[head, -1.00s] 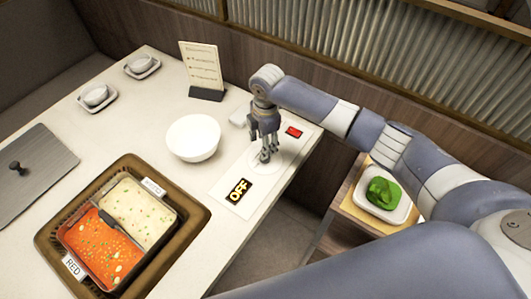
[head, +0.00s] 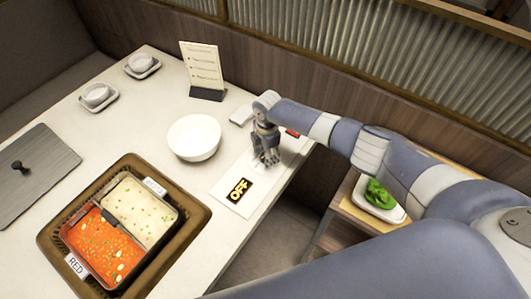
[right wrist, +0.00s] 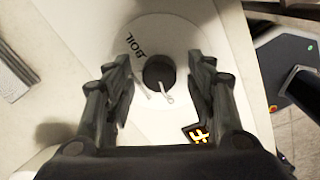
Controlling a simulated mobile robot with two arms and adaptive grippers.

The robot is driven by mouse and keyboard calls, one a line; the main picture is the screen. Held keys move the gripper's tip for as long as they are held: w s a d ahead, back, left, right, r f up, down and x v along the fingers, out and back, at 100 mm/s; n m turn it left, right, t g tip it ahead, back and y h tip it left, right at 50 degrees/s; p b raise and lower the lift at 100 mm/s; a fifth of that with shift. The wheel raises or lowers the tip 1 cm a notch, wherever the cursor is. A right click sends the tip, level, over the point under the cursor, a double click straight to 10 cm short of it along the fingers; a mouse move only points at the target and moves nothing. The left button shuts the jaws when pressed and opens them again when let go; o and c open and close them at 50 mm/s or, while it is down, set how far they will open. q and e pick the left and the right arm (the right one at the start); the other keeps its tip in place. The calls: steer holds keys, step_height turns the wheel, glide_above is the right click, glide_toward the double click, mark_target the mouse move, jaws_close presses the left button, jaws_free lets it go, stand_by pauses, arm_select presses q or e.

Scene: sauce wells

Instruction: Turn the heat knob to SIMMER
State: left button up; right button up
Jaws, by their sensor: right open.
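My right gripper (head: 267,158) is over the white control panel (head: 223,199) at the table's right edge, pointing down. Its fingers are open. In the right wrist view the dark round knob (right wrist: 157,70) with a pale pointer lies between the two fingers, with a gap on each side. The knob sits on a white dial (right wrist: 180,35); the word BOIL is printed at its upper left, and the pointer is directed toward the lower part of the picture. In the head view the gripper hides the knob. No SIMMER mark is readable. My left gripper is not in view.
A white bowl (head: 194,138) stands left of the panel. The pot (head: 100,245) with red and pale broth sits in the table at front left. A menu stand (head: 203,72) is behind. A side stand holds a dish of green leaves (head: 378,194).

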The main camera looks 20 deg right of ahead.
steer(key=c, duration=1.1)
